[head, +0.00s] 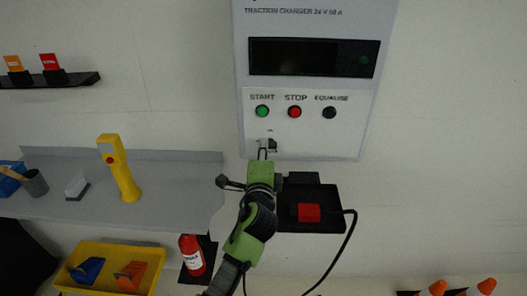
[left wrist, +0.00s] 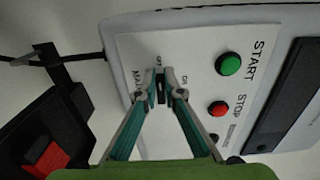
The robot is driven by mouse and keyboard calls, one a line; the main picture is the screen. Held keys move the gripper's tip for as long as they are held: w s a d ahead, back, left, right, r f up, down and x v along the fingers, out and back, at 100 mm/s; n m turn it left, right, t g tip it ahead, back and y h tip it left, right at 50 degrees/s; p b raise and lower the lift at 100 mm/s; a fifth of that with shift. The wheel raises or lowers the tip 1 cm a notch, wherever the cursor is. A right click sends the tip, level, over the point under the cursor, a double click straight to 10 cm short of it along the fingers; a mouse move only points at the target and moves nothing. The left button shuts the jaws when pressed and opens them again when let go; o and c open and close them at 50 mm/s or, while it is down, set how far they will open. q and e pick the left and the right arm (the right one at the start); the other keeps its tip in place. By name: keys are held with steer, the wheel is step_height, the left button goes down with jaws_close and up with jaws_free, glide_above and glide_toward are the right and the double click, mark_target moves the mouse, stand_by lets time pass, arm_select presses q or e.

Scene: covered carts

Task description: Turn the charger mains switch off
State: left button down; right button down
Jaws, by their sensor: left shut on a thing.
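The traction charger (head: 375,105) is a light grey wall box with a dark display. Its mains switch (left wrist: 161,91) is a small black part on the lower panel, by small lettering that seems to read MAINS, OFF and ON. My left gripper (head: 266,149) reaches up to the panel's lower left; its fingertips (left wrist: 162,80) are closed on the switch from both sides. The fingers hide much of the switch, so I cannot tell its position. My right gripper is not in view.
Green START (head: 262,111), red STOP (head: 295,112) and black EQUALISE (head: 329,112) buttons sit just above the switch. A black holder (head: 335,210) with a red block (head: 309,212) and cable is below. A grey shelf (head: 190,205) with a yellow handheld device (head: 120,168) is left.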

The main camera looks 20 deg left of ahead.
arm_select(q)
steer(key=shift+f, duration=0.1)
stand_by(0.4)
steer(key=c, duration=2.2)
jaws_free()
steer(key=shift+o, duration=0.2)
steer(key=shift+s, duration=0.1)
steer(key=v, duration=1.2)
